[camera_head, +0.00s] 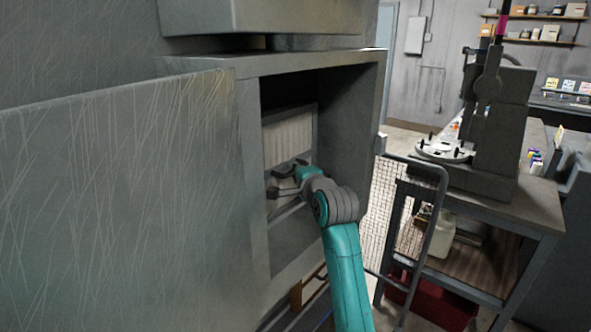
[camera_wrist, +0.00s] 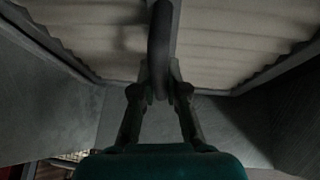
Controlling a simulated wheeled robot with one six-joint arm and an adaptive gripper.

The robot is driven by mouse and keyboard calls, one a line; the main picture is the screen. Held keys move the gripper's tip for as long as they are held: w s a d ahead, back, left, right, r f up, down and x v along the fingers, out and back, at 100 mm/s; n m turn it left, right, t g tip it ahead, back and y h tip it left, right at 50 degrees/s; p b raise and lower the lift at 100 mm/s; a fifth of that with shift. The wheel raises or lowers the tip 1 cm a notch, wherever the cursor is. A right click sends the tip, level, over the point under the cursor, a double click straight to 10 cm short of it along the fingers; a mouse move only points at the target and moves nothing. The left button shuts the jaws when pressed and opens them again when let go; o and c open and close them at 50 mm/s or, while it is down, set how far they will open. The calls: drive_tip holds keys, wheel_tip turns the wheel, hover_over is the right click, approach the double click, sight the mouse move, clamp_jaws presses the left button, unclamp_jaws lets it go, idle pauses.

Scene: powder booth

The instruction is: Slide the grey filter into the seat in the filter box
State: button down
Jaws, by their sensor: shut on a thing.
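The grey filter (camera_head: 287,138) has pale pleats in a grey frame and stands inside the open filter box (camera_head: 372,95). In the wrist view the filter's pleats (camera_wrist: 235,45) fill the upper part, with a dark handle (camera_wrist: 158,45) down the middle. My gripper (camera_head: 284,181) reaches in through the box opening. In the wrist view my gripper (camera_wrist: 160,92) is shut on the filter's handle. The seat is hidden behind the filter and the box wall, so I cannot tell how the filter sits against it.
A large scratched grey door or panel (camera_head: 110,200) stands left of the opening. To the right are a mesh guard with a grey rail (camera_head: 437,215) and a workbench (camera_head: 510,200) bearing a grey machine (camera_head: 495,130). A red bin (camera_head: 430,300) is under the bench.

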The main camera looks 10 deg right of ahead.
drive_tip(key=c, duration=1.1)
unclamp_jaws()
drive_tip(key=s+d+r, duration=0.1)
drive_tip(key=s+r, duration=0.1)
drive_tip(key=s, duration=1)
drive_tip(key=s+f+n+h, duration=0.1)
drive_tip(key=s+f+n, duration=0.2)
drive_tip(key=s+f, duration=1)
drive_tip(key=s+f+n, duration=0.4)
drive_tip(key=s+f, duration=0.5)
drive_tip(key=f, duration=0.8)
drive_tip(key=s+f+n+g, duration=0.1)
drive_tip(key=s+f+n, duration=0.1)
drive_tip(key=s, duration=0.7)
drive_tip(key=s+f+n, duration=0.2)
drive_tip(key=s, duration=0.8)
drive_tip(key=s+r+n, duration=0.1)
drive_tip(key=s, duration=0.3)
drive_tip(key=s+r+n, duration=0.1)
drive_tip(key=s+n, duration=0.1)
drive_tip(key=s, duration=0.3)
drive_tip(key=s+r+n, duration=0.1)
drive_tip(key=s+n, duration=0.1)
drive_tip(key=s, duration=0.3)
drive_tip(key=shift+a+r+g, duration=0.15)
drive_tip(key=shift+a+g, duration=0.2)
drive_tip(key=shift+g, duration=0.05)
